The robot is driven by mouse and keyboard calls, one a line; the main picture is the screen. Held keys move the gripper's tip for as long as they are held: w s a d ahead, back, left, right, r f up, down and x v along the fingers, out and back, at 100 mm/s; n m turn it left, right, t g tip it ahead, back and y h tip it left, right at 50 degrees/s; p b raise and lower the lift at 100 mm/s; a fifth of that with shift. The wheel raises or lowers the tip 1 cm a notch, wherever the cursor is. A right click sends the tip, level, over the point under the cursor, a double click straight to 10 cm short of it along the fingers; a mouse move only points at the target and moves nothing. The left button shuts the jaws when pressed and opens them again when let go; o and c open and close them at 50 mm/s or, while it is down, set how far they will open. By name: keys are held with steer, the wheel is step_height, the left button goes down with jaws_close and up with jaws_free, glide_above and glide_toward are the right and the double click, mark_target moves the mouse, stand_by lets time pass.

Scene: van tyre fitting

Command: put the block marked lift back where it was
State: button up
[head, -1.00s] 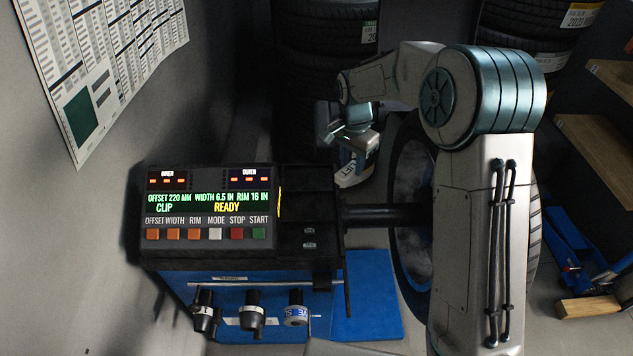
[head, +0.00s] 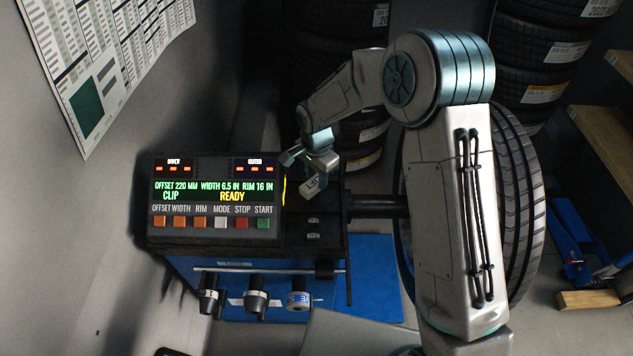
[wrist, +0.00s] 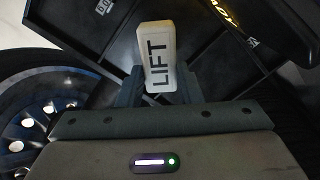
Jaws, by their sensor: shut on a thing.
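The block marked LIFT (wrist: 157,55) is a pale block with black letters, held between the two fingers of my gripper (wrist: 160,85) in the wrist view. In the head view my gripper (head: 305,165) is above the right part of the balancing machine's black top tray (head: 325,238), right of the display. The LIFT block (head: 314,185) hangs from it, tilted, with part of its lettering visible. I cannot tell whether it touches the tray. In the wrist view the dark tray compartments (wrist: 100,50) lie beyond the block.
The display panel (head: 213,195) with its buttons stands just left of my gripper. A wheel (head: 520,200) sits on the machine's shaft (head: 378,206) at the right. Tyre stacks (head: 545,60) stand behind. A blue jack (head: 590,245) and a wooden block (head: 588,299) are at far right.

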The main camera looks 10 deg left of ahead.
mark_target(317, 180)
steer(key=shift+f+p, duration=0.5)
steer(key=shift+f, duration=1.35)
steer(key=o, duration=1.1)
steer(key=shift+c, duration=0.2)
step_height(317, 180, up, 12)
steer(key=b, duration=0.2)
steer(key=s+d+r+n+t, duration=0.1)
steer(key=s+d+r, duration=0.1)
steer(key=d+r, duration=0.6)
steer(key=s+d+r+n+t, duration=0.1)
steer(key=s+d+r+n, duration=0.1)
steer(key=s+d, duration=0.7)
steer(key=s+d+r+n+t, duration=0.1)
steer(key=s+d+r+n, duration=0.2)
steer(key=s+d, duration=0.6)
steer(key=d+r, duration=0.1)
steer(key=d, duration=0.2)
steer(key=shift+s+d+t, duration=0.15)
steer(key=shift+s+t, duration=0.15)
steer(key=shift+s, duration=0.05)
